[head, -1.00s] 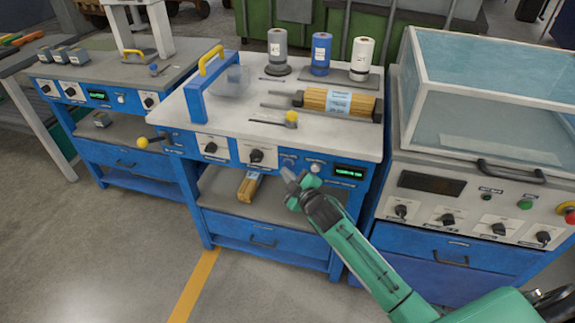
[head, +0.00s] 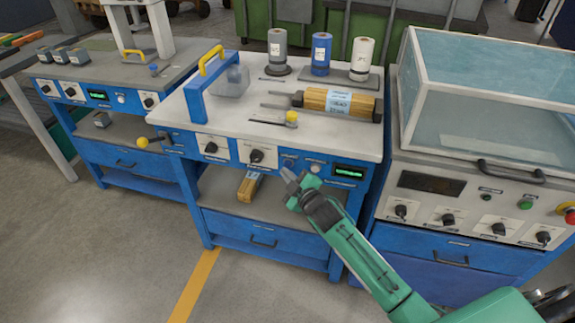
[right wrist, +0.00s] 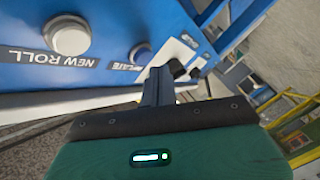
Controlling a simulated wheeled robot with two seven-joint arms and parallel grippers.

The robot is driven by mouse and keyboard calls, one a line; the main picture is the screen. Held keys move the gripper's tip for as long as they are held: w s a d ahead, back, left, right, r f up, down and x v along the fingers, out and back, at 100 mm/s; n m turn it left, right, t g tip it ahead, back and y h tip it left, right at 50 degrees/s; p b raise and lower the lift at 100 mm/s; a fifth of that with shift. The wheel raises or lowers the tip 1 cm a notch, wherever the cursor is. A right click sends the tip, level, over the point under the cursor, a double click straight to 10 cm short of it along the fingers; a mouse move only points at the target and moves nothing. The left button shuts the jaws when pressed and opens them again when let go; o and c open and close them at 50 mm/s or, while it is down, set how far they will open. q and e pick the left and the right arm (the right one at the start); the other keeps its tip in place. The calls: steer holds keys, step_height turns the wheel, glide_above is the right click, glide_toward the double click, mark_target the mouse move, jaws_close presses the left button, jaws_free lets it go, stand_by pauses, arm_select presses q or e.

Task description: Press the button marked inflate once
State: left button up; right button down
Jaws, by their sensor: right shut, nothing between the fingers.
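The blue front panel of the middle bench carries two round buttons. The larger button (right wrist: 70,38) is marked "NEW ROLL". In the head view the panel shows the left button (head: 289,160) and the white right button (head: 315,168). My right gripper (head: 286,173) is shut and empty, its tip just in front of and below the left button. Its fingers (right wrist: 158,86) show beside the "LATE" button; I cannot tell whether they touch it. My left gripper is out of view.
A green-lit display (head: 349,172) is right of the buttons, dark knobs (head: 257,156) left. A blue arch with yellow handle (head: 211,60) and a clear object (head: 234,82) stand on the bench top. A glass-lidded machine (head: 480,110) is close on the right.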

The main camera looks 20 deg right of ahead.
steer(key=shift+w, duration=0.1)
stand_by(0.7)
steer(key=shift+w+d, duration=0.2)
steer(key=shift+w, duration=0.1)
steer(key=shift+w+d, duration=0.25)
stand_by(0.9)
steer(key=shift+s+a+p, duration=0.45)
steer(key=shift+s+p, duration=0.2)
steer(key=s+a, duration=0.1)
steer(key=s+a+p, duration=0.1)
steer(key=s+p, duration=0.1)
steer(key=s, duration=0.1)
steer(key=shift+s+a, duration=0.1)
steer(key=shift+a, duration=0.3)
